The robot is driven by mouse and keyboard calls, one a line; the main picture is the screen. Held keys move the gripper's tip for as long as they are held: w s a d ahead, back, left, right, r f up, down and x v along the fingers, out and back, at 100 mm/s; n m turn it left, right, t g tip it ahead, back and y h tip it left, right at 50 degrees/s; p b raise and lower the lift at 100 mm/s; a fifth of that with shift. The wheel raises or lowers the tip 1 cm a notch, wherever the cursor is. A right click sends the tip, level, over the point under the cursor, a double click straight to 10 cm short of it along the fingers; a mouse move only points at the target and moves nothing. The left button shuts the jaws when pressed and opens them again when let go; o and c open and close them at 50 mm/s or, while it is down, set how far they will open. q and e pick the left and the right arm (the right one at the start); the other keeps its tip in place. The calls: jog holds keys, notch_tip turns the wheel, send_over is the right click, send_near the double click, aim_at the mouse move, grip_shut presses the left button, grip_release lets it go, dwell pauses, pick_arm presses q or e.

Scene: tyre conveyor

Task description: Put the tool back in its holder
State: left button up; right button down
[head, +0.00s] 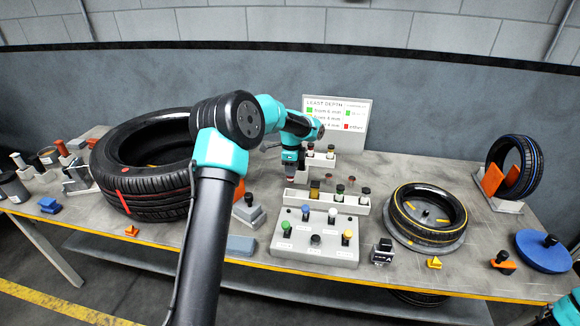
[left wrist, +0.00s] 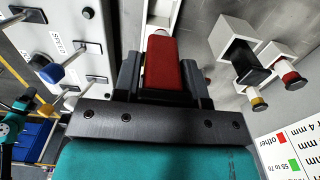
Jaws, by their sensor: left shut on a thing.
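My left gripper (head: 291,170) is at the middle back of the table, fingers pointing down beside a white stand. In the left wrist view the fingers (left wrist: 160,88) are shut on a red block-shaped tool (left wrist: 162,62) with a pale end. The white stand (head: 322,170) holds dark-topped tools. In the left wrist view, white square sockets (left wrist: 233,35) hold tools with black, yellow and red ends. A long white tray (head: 345,207) with several small items lies in front of the stand. My arm hides part of the tool in the head view.
A large tyre (head: 130,190) lies left of my arm. A control panel (head: 300,249) with coloured knobs is in front of the tray. A yellow-marked tyre (head: 405,226) lies to the right. A sign (head: 350,112) stands behind the white stand.

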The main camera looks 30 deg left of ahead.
pick_arm(q)
jog(key=shift+f, duration=0.15)
jog(key=shift+f, duration=4.25)
jog(key=o, duration=1.1)
notch_tip(320, 180, up, 18)
jog(key=shift+f, duration=0.25)
